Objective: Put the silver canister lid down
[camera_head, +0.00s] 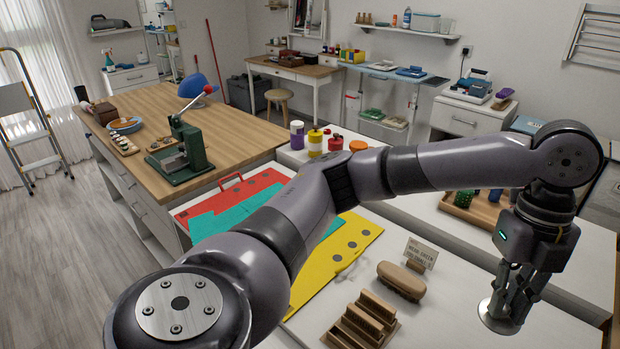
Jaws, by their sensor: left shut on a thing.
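My left gripper (513,298) is at the right of the head view, pointing down, with its fingers shut on the silver canister lid (497,319). The lid is a round, shiny disc and looks close to flat. It is at or just above the white tabletop (450,300); I cannot tell whether it touches. The fingers hide part of the lid. No silver canister is clearly seen. My right gripper is not in view.
A wooden brush (401,281), a small sign (421,253) and a slotted wooden block (361,323) stand left of the lid. A wooden tray (466,211) with green and blue items lies behind. White tabletop between brush and lid is clear.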

